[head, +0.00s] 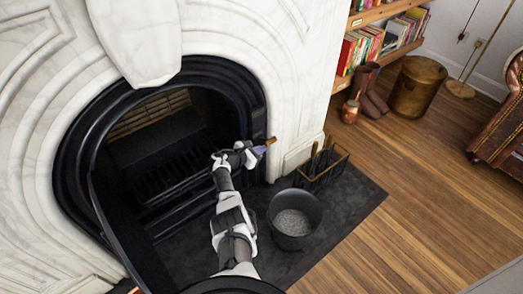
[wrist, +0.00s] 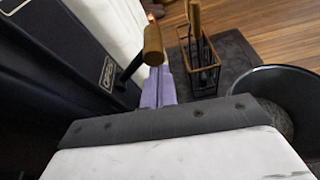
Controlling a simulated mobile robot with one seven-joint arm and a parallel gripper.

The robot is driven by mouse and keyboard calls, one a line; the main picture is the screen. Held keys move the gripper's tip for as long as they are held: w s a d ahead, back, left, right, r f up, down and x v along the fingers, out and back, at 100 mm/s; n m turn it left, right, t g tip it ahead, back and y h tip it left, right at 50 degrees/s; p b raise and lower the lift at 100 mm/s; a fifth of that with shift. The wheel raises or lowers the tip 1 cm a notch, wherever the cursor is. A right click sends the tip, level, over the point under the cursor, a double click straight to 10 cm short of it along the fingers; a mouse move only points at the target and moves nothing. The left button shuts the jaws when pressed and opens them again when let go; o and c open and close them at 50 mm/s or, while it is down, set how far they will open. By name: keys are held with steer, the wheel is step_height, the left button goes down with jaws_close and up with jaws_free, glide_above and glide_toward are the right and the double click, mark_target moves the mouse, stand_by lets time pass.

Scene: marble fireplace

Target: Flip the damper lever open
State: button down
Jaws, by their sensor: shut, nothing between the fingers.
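The damper lever (wrist: 153,44) has a wooden handle on a black rod that comes out of the black fireplace surround. Its wooden end also shows in the head view (head: 271,141), at the right side of the arch. A small lettered plate (wrist: 108,73) is on the surround beside the rod; I cannot read it surely. My gripper (head: 263,149) is at the lever, with its purple fingers (wrist: 158,82) shut and empty. In the wrist view the fingertips are right by the handle's lower end and the rod. I cannot tell whether they touch.
A black bucket (head: 294,219) stands on the dark hearth (head: 347,205), right of my arm. A tool rack (head: 322,166) with wooden handles stands behind it. The fireplace opening (head: 160,140) is left of my gripper. Wooden floor (head: 430,170) on the right is clear.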

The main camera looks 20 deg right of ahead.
steer(key=shift+r, duration=0.1)
steer(key=p+v, duration=0.4)
steer(key=v, duration=0.9)
steer(key=shift+a+p, duration=0.35)
steer(key=shift+p, duration=0.05)
steer(key=shift+s+r, duration=0.1)
steer(key=shift+r, duration=0.05)
